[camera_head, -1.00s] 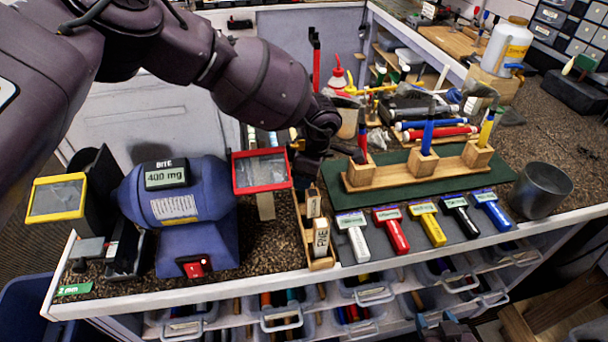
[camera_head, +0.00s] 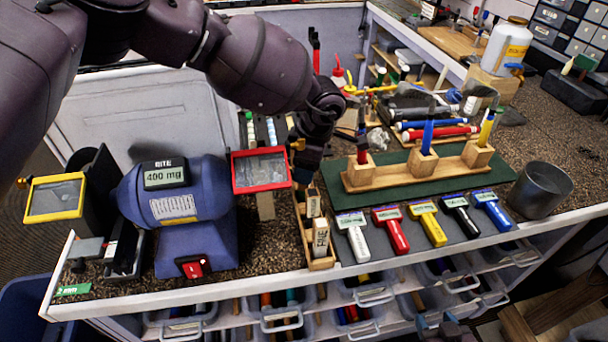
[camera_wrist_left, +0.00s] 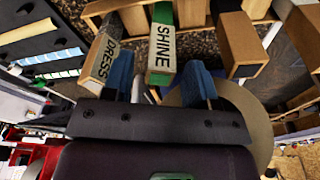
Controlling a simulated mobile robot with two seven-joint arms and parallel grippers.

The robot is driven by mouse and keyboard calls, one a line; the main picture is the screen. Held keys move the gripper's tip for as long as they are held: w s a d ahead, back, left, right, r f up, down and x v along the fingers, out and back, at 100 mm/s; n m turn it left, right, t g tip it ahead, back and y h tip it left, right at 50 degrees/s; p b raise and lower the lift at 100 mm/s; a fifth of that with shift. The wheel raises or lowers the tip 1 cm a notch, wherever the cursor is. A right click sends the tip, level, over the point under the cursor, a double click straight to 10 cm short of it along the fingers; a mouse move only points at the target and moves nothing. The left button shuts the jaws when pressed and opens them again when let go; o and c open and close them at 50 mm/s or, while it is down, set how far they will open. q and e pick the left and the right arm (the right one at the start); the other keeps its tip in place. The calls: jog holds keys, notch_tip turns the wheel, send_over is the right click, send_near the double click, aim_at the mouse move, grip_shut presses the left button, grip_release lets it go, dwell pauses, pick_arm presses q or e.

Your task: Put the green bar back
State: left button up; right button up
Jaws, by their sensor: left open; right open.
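The green bar (camera_wrist_left: 162,14), with a pale label reading SHINE, shows in the left wrist view between the fingers of my left gripper (camera_wrist_left: 162,82). The blue fingers are open, one on each side of it; I cannot tell whether they touch it. A bar labelled DRESS (camera_wrist_left: 100,62) lies just left of it. In the head view my left gripper (camera_head: 305,172) points down at the far end of the wooden tray (camera_head: 320,264), and the green bar is hidden there. My right gripper (camera_head: 440,326) is open and empty at the bottom edge, in front of the bench.
A blue grinder (camera_head: 180,205) with a red-framed shield (camera_head: 260,171) stands close left of the tray.

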pick_arm(q)
notch_tip(320, 180, up, 9)
jog(key=d, duration=0.1)
jog(key=shift+s+d+f+b, duration=0.2)
jog(key=shift+b, duration=0.15)
jog(key=shift+d+f, duration=0.1)
